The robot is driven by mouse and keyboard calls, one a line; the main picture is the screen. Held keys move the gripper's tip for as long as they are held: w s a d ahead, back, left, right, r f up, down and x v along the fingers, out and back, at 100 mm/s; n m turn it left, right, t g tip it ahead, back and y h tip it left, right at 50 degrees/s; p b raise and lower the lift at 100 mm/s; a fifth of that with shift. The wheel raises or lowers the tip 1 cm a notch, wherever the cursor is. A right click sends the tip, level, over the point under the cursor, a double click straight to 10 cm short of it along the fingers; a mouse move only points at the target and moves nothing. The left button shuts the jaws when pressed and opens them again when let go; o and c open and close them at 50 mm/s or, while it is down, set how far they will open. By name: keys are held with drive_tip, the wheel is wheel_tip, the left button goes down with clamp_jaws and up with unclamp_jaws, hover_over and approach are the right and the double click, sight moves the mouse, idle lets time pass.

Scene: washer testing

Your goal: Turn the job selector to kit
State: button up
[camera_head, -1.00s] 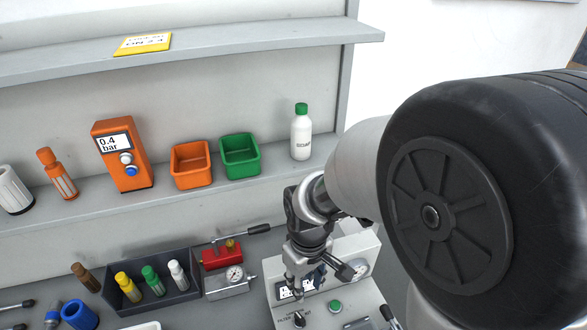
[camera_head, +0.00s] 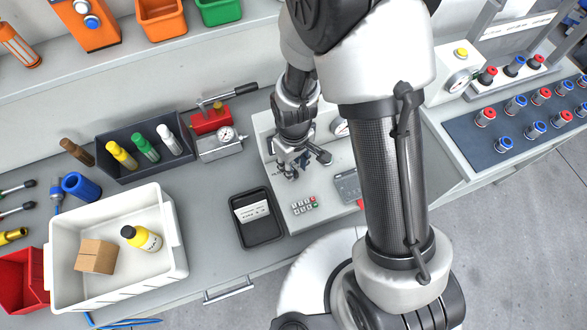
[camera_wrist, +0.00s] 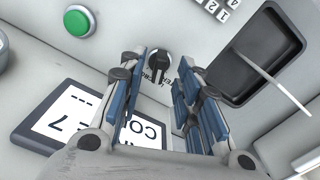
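The job selector is a small black knob (camera_wrist: 159,66) with a pale pointer line, on the sloped light-grey panel (camera_head: 340,178). In the wrist view it lies between and just beyond my fingertips, with gaps on both sides. Printed lettering beside it is upside down and partly hidden, so I cannot read which setting it points to. My gripper (camera_wrist: 163,60) is open and empty, its blue-padded fingers on either side of the knob. In the head view my gripper (camera_head: 289,168) is low over the panel and hides the knob.
A green button (camera_wrist: 79,20) and a lit display (camera_wrist: 100,125) are near the knob. A keypad (camera_head: 304,206) and a black tray (camera_head: 257,243) with a white card lie nearby. A gauge block (camera_head: 221,146) stands behind left; a white bin (camera_head: 64,246) is further left.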

drive_tip(key=shift+f, duration=1.2)
drive_tip(key=shift+c, duration=0.3)
clamp_jaws()
